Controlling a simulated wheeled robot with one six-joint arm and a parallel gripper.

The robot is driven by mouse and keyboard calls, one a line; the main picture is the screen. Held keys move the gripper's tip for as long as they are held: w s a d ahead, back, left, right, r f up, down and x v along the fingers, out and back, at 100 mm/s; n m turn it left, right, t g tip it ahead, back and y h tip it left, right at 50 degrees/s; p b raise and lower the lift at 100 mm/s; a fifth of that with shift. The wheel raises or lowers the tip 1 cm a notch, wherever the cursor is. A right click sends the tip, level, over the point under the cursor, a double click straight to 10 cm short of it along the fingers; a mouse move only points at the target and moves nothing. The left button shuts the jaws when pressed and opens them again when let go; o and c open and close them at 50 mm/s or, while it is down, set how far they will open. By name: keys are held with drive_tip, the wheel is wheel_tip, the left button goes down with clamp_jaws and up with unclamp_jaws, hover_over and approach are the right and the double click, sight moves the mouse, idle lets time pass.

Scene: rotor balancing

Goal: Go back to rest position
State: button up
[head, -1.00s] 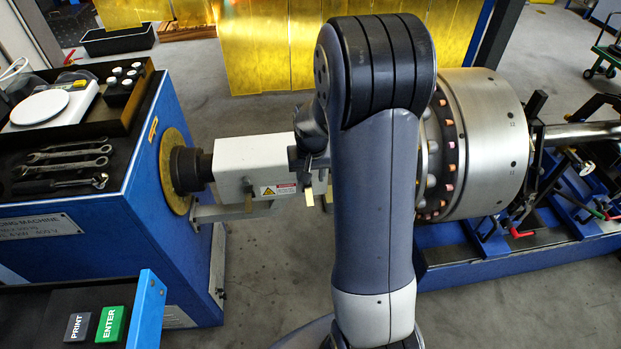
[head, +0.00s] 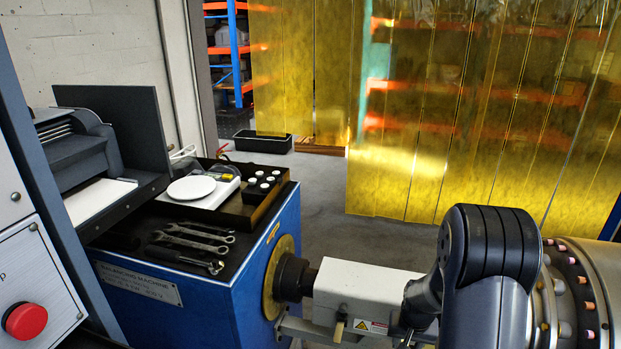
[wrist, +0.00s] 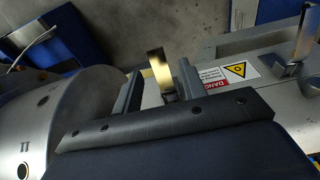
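My gripper (wrist: 159,67) shows in the wrist view with its two grey fingers apart. A brass-coloured tab shows between them with no clear grip on it, and I cannot tell its exact distance. Below the fingers is the white coupling housing with a yellow danger label (wrist: 238,71). In the head view my arm (head: 488,265) stands at the lower right, in front of the white housing (head: 365,289) and part of the rotor. My fingers are not clearly seen there.
The silver rotor (head: 600,285) is at the right edge. The blue balancing machine (head: 215,320) carries wrenches (head: 195,237), a white scale (head: 192,188) and white-capped pieces (head: 262,180). A red stop button (head: 25,318) is at lower left. Yellow strip curtains (head: 430,130) hang behind open floor.

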drive_tip(key=shift+w+f, duration=0.1)
drive_tip(key=shift+f, duration=0.75)
drive_tip(key=shift+r, duration=0.2)
